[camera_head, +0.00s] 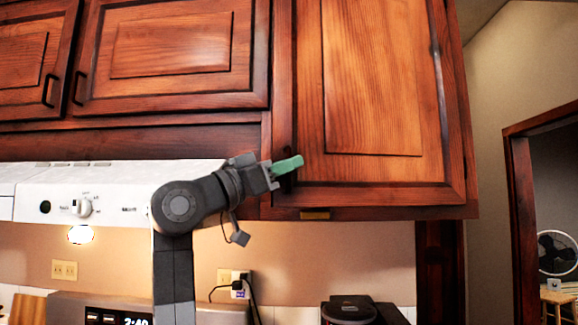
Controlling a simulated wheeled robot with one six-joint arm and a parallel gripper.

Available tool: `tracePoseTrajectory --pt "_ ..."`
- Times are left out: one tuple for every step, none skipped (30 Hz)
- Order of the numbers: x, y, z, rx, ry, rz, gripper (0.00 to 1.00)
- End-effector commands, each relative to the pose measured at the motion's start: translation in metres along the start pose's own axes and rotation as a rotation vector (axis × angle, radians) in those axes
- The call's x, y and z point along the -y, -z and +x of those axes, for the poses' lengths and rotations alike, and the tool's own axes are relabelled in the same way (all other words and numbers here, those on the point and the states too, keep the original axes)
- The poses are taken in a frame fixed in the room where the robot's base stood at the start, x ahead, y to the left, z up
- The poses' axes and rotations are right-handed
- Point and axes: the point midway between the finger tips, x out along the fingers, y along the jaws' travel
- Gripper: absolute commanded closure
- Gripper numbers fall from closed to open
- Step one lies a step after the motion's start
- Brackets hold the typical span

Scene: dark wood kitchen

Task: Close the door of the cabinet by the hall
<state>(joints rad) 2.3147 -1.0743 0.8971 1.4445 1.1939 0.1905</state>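The tall wooden cabinet door (372,80) is at the upper right, on the cabinet closest to the doorway. It looks about flush with its frame; I cannot tell whether a small gap is left. A dark handle (288,183) is at its lower left edge, partly hidden by my gripper. My gripper (289,165) is at this lower left corner with its green fingertips pointing right. They overlap the door edge and handle in the picture; contact is unclear. The fingers show side-on as one green shape, so their opening cannot be judged.
Two more upper cabinet doors (172,45) at the left look shut. A white range hood (100,190) is below them, left of my arm. A dark appliance (350,310) stands at the bottom. A doorway (516,200) opens at the right, with a fan (556,252) beyond.

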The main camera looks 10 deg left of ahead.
Motion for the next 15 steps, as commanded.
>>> tracePoseTrajectory --pt "0.001 -0.002 -0.009 0.0 0.005 0.001 0.81" --pt "0.001 -0.003 -0.015 0.0 0.005 0.001 0.81" --pt "0.001 -0.003 -0.023 0.0 0.005 0.001 0.81" --pt "0.002 -0.003 -0.029 0.001 0.006 0.001 0.81" --pt "0.002 -0.003 -0.036 0.0 0.006 0.001 0.81" --pt "0.002 -0.003 -0.045 0.0 0.007 0.001 0.81" --pt "0.001 -0.003 -0.052 0.0 0.007 0.001 0.81" --pt "0.002 -0.003 -0.058 0.0 0.007 0.001 0.81" --pt "0.001 -0.003 -0.067 -0.001 0.006 0.001 0.81" --pt "0.001 -0.003 -0.073 -0.001 0.007 0.002 0.81" --pt "0.001 -0.002 -0.08 -0.001 0.006 0.001 0.81" --pt "0.001 -0.003 -0.087 0.0 0.006 0.001 0.81" --pt "0.001 -0.002 -0.093 0.0 0.006 0.0 0.81" --pt "0.001 -0.002 -0.098 0.0 0.006 0.0 0.81" --pt "0.001 -0.002 -0.104 0.0 0.005 0.0 0.81"
